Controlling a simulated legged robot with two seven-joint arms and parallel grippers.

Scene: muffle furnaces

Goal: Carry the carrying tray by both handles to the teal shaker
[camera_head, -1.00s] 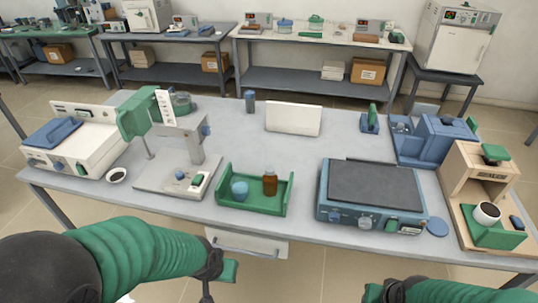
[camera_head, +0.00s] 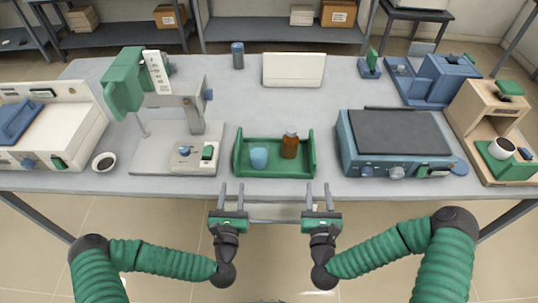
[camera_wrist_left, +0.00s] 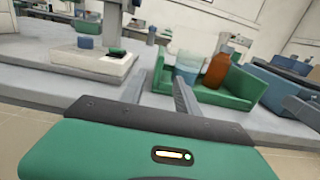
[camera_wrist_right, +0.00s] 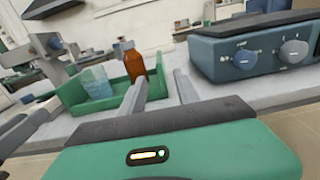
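The green carrying tray (camera_head: 276,173) sits on the grey bench near its front edge, with raised ends at left and right. It holds a blue cup (camera_head: 259,158) and a brown bottle (camera_head: 290,146), both upright. The teal shaker (camera_head: 345,150), with a dark flat top and front knobs, stands right of the tray, a small gap apart. My left gripper (camera_head: 232,187) and right gripper (camera_head: 319,187) are open and empty in front of the bench edge, near the tray's left and right ends, not touching it. The tray also shows ahead in the left wrist view (camera_wrist_left: 215,97) and right wrist view.
A stand device (camera_head: 196,130) is left of the tray, with a small dark-filled dish (camera_head: 104,162) and a white instrument (camera_head: 60,140) beyond. A white panel (camera_head: 293,70) stands behind the tray. Blue and wooden devices fill the right end. The bench between tray and panel is clear.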

